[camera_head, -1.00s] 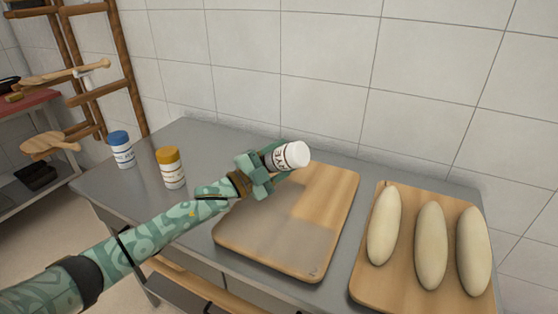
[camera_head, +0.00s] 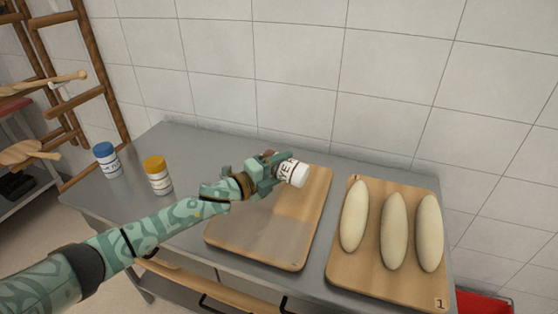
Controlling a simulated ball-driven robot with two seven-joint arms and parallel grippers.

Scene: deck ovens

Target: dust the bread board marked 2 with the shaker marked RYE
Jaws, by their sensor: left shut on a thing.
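My left gripper (camera_head: 267,172) is shut on the white-capped shaker marked RYE (camera_head: 290,172). The shaker lies tilted on its side, its cap to the right and a little down, above the upper part of a bare wooden board (camera_head: 255,232). The board's lower and left part looks paler and greyer than its upper right part. The small mark at its lower right corner is too small to read. The right gripper is not in view.
A second board marked 1 (camera_head: 345,282) holds several pale loaves (camera_head: 395,232) on the right. A blue-capped shaker (camera_head: 107,160) and a yellow-capped shaker (camera_head: 158,176) stand upright at the left of the steel table (camera_head: 190,138). A red container (camera_head: 483,302) shows at the lower right.

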